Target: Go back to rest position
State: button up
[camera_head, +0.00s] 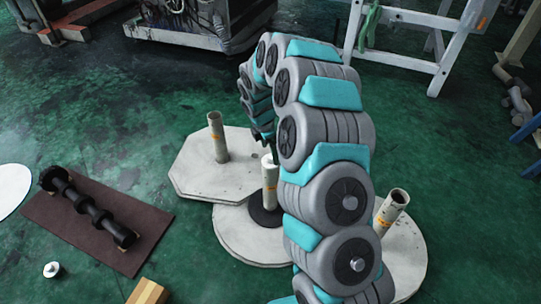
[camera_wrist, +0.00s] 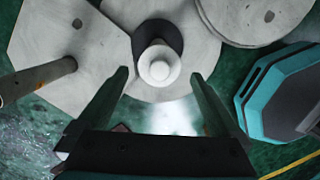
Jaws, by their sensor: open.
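My gripper (camera_wrist: 158,76) is open and empty in the wrist view, its two dark fingers apart. A pale upright post with a white cap (camera_wrist: 160,64) shows just beyond and between the fingertips; I cannot tell the height gap. In the head view my arm arches over, with my gripper (camera_head: 263,137) low near the top of that middle post (camera_head: 270,180), partly hidden by my arm. A black ring (camera_head: 266,214) lies around the post's foot on a round pale base (camera_head: 240,237).
An octagonal base (camera_head: 200,175) with a post stands left; another base (camera_head: 405,255) with a hollow post stands right, partly behind my arm. A brown mat (camera_head: 60,220) with a black shaft (camera_head: 90,208) lies left. A white trestle (camera_head: 420,58) stands behind. Green floor is clear between.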

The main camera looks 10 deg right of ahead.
jog(key=shift+a+r, duration=0.15)
jog(key=shift+r, duration=0.85)
jog(key=shift+a+r, duration=0.15)
jog(key=shift+r, duration=0.8)
